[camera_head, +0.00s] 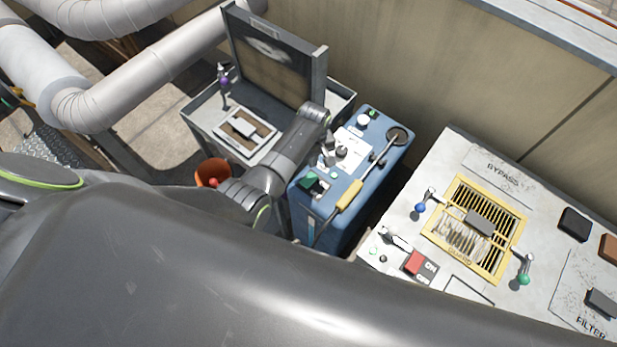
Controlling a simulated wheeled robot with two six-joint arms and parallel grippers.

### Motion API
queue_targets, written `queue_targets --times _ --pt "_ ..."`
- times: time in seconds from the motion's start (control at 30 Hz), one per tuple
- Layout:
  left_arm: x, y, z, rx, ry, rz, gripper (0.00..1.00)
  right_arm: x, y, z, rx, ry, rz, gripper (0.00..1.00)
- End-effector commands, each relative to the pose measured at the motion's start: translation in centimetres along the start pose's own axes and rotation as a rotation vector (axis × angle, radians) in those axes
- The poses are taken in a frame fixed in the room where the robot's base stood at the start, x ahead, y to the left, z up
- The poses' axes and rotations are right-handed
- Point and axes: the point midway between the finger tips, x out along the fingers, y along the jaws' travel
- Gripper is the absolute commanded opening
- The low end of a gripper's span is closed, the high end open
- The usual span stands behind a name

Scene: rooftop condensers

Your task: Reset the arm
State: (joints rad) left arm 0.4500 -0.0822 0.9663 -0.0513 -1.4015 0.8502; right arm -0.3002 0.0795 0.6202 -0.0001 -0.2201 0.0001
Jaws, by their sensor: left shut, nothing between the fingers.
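My left arm crosses the foreground as a large dark grey shape and reaches up to the middle. My left gripper (328,157) is small in view, shut and empty, above the left part of the blue box's top. I cannot tell whether its tips touch the top. The blue box (345,225) carries a white label, knobs, a green switch (310,182) and a yellow-gripped lever (350,194) with a round dark end. My right gripper is not in view.
An open-lidded grey case (200,112) stands behind left, with an orange bucket (207,170) near it. A pale panel (455,150) at right has a yellow grille (462,258), levers and a red switch (414,262). Thick pipes (125,95) run upper left. A beige wall closes the back.

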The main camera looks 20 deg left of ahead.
Motion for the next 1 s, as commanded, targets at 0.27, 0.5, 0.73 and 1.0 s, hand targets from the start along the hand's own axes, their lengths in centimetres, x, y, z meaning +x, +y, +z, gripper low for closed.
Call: queue_targets --times 0.27,0.5,0.73,1.0 --pt "0.1 0.0 0.0 0.0 0.0 -0.001 0.0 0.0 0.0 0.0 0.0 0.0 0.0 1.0" --pt "0.2 -1.5 0.1 0.015 0.009 0.008 0.0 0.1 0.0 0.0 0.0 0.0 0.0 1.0" --pt "-0.2 -7.7 0.9 0.102 0.067 0.041 0.0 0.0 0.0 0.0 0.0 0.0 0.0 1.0" --pt "-3.1 -16.4 3.4 0.25 0.162 0.047 0.0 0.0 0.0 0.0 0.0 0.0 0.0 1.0"
